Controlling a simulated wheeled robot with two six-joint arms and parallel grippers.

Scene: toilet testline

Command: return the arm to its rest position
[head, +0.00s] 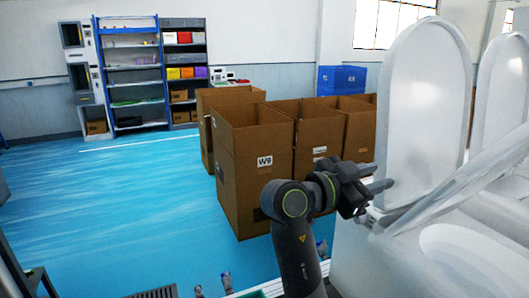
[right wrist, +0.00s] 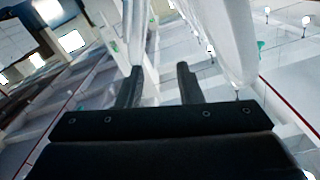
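My right arm rises from the bottom middle of the head view, bent at the elbow. Its right gripper (head: 382,177) points right, in front of the white toilet's upright lid (head: 425,110). In the right wrist view the two dark fingers of the right gripper (right wrist: 160,82) stand apart with nothing between them, so it is open and empty. Whether it touches the toilet cannot be told. My left gripper is not in view.
Open cardboard boxes (head: 250,175) stand behind my right arm. The toilet body (head: 360,250) fills the lower right; a slanted white panel (head: 465,180) crosses above it. A second lid (head: 503,90) stands behind. Shelves (head: 135,75) stand far back.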

